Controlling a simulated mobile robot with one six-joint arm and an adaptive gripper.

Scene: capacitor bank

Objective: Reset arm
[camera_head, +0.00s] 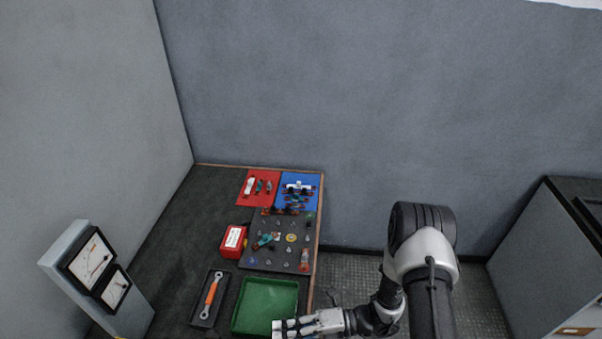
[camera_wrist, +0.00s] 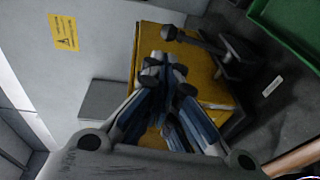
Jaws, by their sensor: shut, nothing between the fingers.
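My gripper (camera_head: 281,328) is at the bottom of the head view, at the front right edge of the green tray (camera_head: 265,305). In the wrist view my gripper (camera_wrist: 165,65) shows its fingers closed together with nothing between them. Beyond the fingers in that view is a yellow box (camera_wrist: 208,75) with a dark lever and a round knob (camera_wrist: 169,32); the fingers overlap it in the picture, and I cannot tell the gap. A corner of the green tray also shows at the upper right of the wrist view (camera_wrist: 285,30).
A meter panel (camera_head: 75,240) stands left. A grey cabinet (camera_head: 545,260) stands right. Floor lies between.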

